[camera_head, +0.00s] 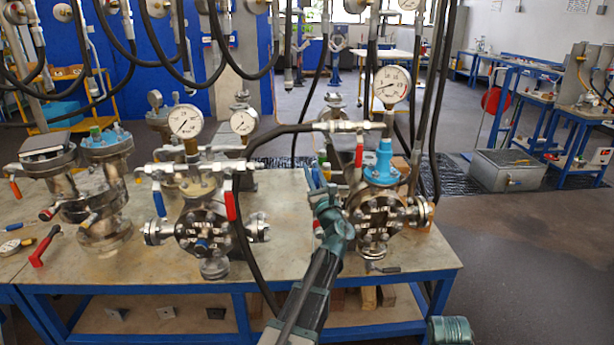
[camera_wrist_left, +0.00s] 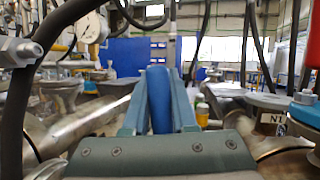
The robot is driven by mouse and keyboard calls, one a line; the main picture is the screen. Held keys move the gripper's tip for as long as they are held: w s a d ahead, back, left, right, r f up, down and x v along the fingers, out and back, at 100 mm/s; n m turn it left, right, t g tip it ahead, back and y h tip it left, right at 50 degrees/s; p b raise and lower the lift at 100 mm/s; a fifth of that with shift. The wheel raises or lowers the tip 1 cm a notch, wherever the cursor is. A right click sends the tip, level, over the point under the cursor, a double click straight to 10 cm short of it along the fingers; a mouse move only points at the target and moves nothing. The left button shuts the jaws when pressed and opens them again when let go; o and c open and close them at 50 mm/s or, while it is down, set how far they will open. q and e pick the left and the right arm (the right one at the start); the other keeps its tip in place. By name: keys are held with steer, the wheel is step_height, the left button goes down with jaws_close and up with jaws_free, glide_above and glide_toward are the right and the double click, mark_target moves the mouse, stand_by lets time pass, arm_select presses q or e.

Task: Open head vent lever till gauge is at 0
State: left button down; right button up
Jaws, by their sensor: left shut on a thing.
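My left gripper (camera_head: 322,188) reaches in from the bottom of the head view to the left side of the right-hand flanged vessel (camera_head: 375,215). In the left wrist view its jaws (camera_wrist_left: 158,115) are shut on an upright blue lever (camera_wrist_left: 158,85). The lever's lower part is hidden by the gripper. A round white pressure gauge (camera_head: 392,84) stands above this vessel; its needle is too small to read surely. A red lever (camera_head: 359,155) hangs from the metal valve manifold (camera_head: 350,127) below the gauge.
Another flanged vessel (camera_head: 203,230) with a gauge (camera_head: 185,121), a red lever (camera_head: 230,205) and a blue lever (camera_head: 160,204) stands to the left. Black hoses hang around the vessels. The bench top (camera_head: 130,268) is bare toward its front edge.

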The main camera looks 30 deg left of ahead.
arm_select(q)
steer(key=shift+w+d+m+t, duration=0.25)
steer(key=shift+d+m+t, duration=0.3)
steer(key=shift+m, duration=0.35)
steer(key=c, duration=0.7)
jaws_free()
steer(key=shift+a, duration=0.1)
steer(key=b+v, duration=0.5)
steer(key=v, duration=0.8)
steer(key=shift+s+d+b, duration=0.25)
steer(key=shift+s+b, duration=0.05)
steer(key=shift+s, duration=0.05)
